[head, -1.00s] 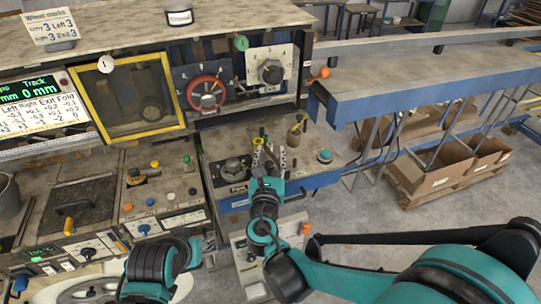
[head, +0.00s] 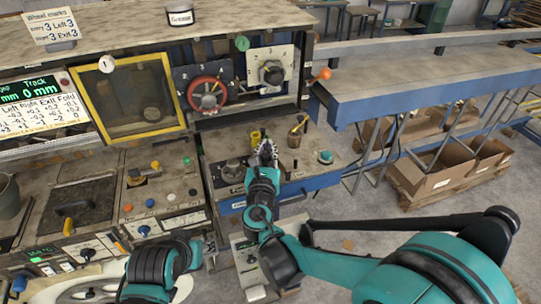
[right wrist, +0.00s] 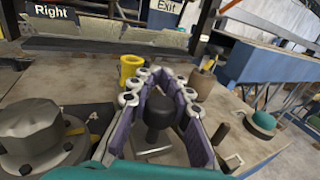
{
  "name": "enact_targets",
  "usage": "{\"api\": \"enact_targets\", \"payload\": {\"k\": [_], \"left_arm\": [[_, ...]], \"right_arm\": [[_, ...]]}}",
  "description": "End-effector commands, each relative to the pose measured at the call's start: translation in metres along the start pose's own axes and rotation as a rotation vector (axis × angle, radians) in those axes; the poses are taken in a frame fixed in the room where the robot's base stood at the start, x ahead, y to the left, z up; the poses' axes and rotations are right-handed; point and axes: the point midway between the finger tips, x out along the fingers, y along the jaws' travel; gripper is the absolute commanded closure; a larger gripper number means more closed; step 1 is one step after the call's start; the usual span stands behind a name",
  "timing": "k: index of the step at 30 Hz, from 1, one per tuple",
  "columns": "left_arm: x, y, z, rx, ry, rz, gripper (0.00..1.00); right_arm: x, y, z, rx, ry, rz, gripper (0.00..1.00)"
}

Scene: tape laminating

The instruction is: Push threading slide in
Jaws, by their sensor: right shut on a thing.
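My right gripper (head: 267,152) is low over the worktop of the machine, in front of the red handwheel panel. In the right wrist view, its purple-padded fingers (right wrist: 157,88) stand on both sides of a black knob (right wrist: 159,113) and are shut on it. The knob stands upright on a small pale metal plate (right wrist: 153,153), which looks like the threading slide; most of the slide is hidden by my gripper. My left gripper (head: 209,246) is at the lower left in the head view, over the front control panel, its jaws too unclear to read.
A yellow cup-like part (right wrist: 131,70) stands just beyond my fingers. A round metal flange (right wrist: 40,138) is to the left. A brown pot (head: 295,138) and a teal button (head: 325,157) are to the right. The red handwheel (head: 206,94) is behind.

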Motion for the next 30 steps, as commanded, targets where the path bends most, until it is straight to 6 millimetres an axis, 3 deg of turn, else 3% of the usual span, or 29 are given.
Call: {"api": "enact_targets", "payload": {"k": [3, 10, 11, 13, 24, 30], "left_arm": [[0.002, 0.0, 0.002, 0.0, 0.0, 0.0, 0.6], [0.002, 0.0, 0.001, 0.0, 0.0, 0.0, 0.6], [0.002, 0.0, 0.001, 0.0, 0.0, 0.0, 0.6], [0.002, 0.0, 0.001, 0.0, 0.0, 0.0, 0.6], [0.002, 0.0, 0.001, 0.0, 0.0, 0.0, 0.6], [0.002, 0.0, 0.001, 0.0, 0.0, 0.0, 0.6]], "right_arm": [[0.013, 0.005, -0.001, -0.001, 0.0, 0.0, 1.0], [0.012, 0.005, 0.0, -0.001, 0.0, 0.001, 1.0], [0.012, 0.005, 0.0, 0.0, 0.0, 0.001, 0.79], [0.012, 0.005, 0.0, 0.0, 0.0, 0.001, 0.61], [0.011, 0.005, 0.0, -0.001, 0.0, 0.001, 0.61], [-0.015, 0.006, 0.0, -0.001, 0.0, 0.004, 0.61]]}}
